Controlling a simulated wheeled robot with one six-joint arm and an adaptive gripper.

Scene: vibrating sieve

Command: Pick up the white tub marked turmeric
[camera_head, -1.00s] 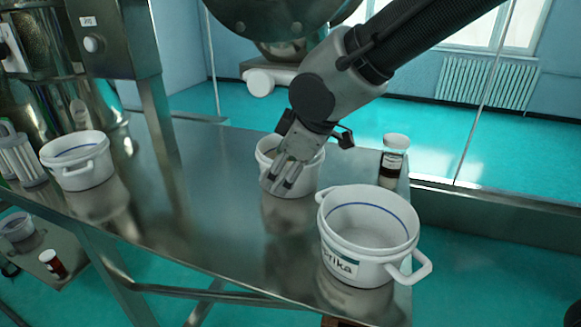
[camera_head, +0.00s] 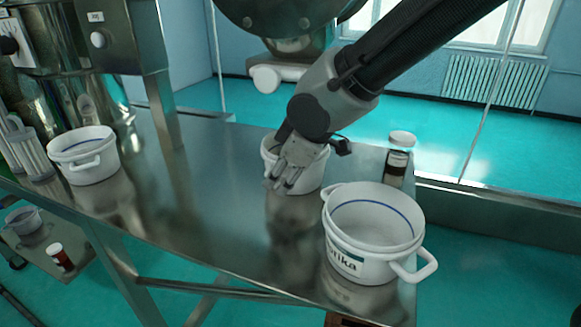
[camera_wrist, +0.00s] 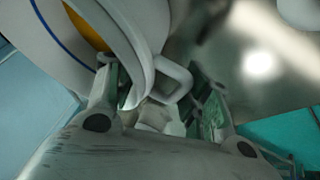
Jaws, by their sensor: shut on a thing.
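A white tub (camera_head: 310,174) stands at the middle of the metal table, partly covered by my gripper (camera_head: 285,180). Its label does not show in the head view. In the wrist view the tub (camera_wrist: 132,30) fills the upper left, with a blue line and yellow-orange contents inside. My gripper (camera_wrist: 162,95) is shut on this tub at its side handle (camera_wrist: 174,80), which lies between the fingers. I cannot tell whether the tub's base touches the table.
A white tub (camera_head: 345,238) labelled "...rika" stands close by at the front right. A jar with a white lid (camera_head: 397,165) is at the back right. Another white tub (camera_head: 88,160) stands left, beside the metal machine (camera_head: 95,40). The metal table (camera_head: 200,220) is clear at centre-left.

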